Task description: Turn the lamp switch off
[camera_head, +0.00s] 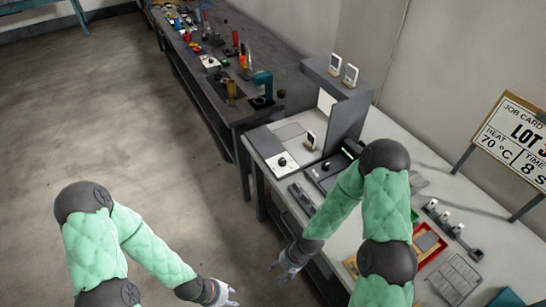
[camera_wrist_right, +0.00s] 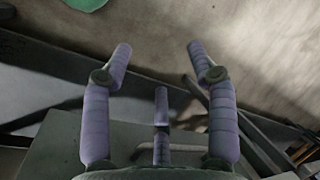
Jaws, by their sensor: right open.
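I cannot make out for certain which part is the lamp switch.
A job card sign (camera_head: 515,140) stands at the right, reading heat 70 °C. A red tray (camera_head: 428,243), a grey grid plate (camera_head: 455,278) and a row of knobs (camera_head: 452,228) lie on the workbench. A dark cluttered bench (camera_head: 215,85) stands behind. The floor at left is clear.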

